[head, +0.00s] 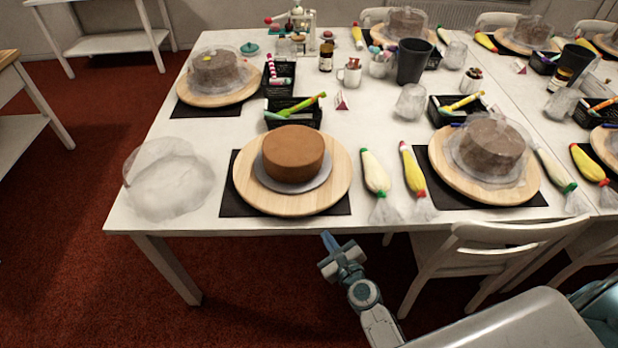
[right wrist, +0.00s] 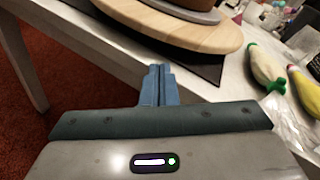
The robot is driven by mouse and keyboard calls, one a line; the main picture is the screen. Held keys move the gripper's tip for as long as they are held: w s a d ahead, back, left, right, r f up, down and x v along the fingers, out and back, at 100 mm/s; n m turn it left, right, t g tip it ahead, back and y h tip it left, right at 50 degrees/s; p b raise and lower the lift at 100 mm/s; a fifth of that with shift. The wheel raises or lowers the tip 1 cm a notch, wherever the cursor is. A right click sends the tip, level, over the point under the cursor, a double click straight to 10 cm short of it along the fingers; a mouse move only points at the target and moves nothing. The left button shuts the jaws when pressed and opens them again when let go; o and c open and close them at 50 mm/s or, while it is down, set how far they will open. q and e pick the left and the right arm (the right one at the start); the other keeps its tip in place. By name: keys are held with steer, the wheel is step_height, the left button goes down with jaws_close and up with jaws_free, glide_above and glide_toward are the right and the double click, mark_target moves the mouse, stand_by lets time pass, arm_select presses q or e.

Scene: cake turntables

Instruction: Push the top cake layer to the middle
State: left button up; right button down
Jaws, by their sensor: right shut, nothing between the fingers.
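A brown cake (head: 293,153) sits on a grey round board (head: 314,181) on a wooden turntable (head: 252,189). I cannot make out a seam between layers. In the right wrist view the cake's lower edge (right wrist: 199,4) and the wooden turntable (right wrist: 190,31) show at the top; the cake's upper part is out of frame. My right gripper (head: 328,240) is shut and empty, in front of the table's front edge and apart from the cake. Its closed fingers (right wrist: 159,82) point toward the turntable in the right wrist view. My left gripper is not in view.
A black mat (head: 240,205) lies under the turntable. Piping bags (head: 375,173) lie to its right, and a crumpled clear plastic cover (head: 167,181) lies to its left. A black basket (head: 292,117) stands behind. A white chair (head: 480,250) stands at the table's front right.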

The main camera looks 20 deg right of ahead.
step_height(320, 180, up, 10)
steer(key=w+f+m+t, duration=0.1)
steer(key=m+t, duration=0.1)
steer(key=m, duration=0.3)
steer(key=p, duration=0.1)
glide_toward(305, 169)
steer(key=w, duration=0.7)
steer(key=shift+a, duration=0.35)
steer(key=shift+w+a, duration=0.1)
steer(key=shift+w, duration=0.8)
steer(key=shift+s, duration=0.1)
